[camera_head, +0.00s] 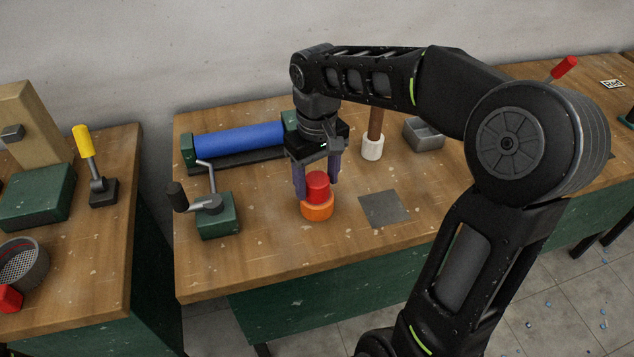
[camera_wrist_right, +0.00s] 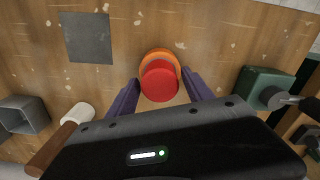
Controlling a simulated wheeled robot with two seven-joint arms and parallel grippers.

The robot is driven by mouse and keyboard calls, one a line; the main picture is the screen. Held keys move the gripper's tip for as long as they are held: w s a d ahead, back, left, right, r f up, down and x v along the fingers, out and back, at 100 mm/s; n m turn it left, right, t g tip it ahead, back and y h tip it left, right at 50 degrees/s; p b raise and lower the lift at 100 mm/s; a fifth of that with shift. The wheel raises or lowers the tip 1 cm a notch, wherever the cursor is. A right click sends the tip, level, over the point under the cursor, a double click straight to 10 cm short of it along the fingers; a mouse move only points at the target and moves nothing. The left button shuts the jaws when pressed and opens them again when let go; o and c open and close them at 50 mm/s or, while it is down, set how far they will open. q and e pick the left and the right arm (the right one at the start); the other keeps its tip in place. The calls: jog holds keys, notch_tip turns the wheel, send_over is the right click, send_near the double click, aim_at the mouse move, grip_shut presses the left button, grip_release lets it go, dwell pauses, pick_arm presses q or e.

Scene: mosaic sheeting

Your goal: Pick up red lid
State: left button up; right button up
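The red lid (camera_head: 317,187) is a short red cylinder on top of an orange round base (camera_head: 317,211) on the middle workbench. My right gripper (camera_head: 318,190) points down over it, with one purple finger on each side of the lid. In the right wrist view the red lid (camera_wrist_right: 160,82) lies between the fingertips (camera_wrist_right: 160,80) with small gaps, so the gripper looks open. The orange base (camera_wrist_right: 158,54) shows partly behind the lid there. My left gripper is not in view.
A crank on a green box (camera_head: 218,222) stands to the left, and a blue roller (camera_head: 240,138) lies behind. A grey square plate (camera_head: 384,208) is to the right. A brush with a white head (camera_head: 372,148) and a grey tray (camera_head: 424,136) stand further back.

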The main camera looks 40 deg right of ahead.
aim_at(317, 178)
jog(key=c, duration=1.1)
jog(key=shift+r, duration=0.15)
jog(key=shift+r, duration=0.35)
notch_tip(317, 178, up, 4)
jog(key=shift+r, duration=0.2)
notch_tip(317, 178, up, 4)
jog(key=shift+f+p, duration=0.15)
jog(key=shift+p, duration=0.6)
jog(key=shift+r+p, duration=0.5)
jog(key=shift+p, duration=0.05)
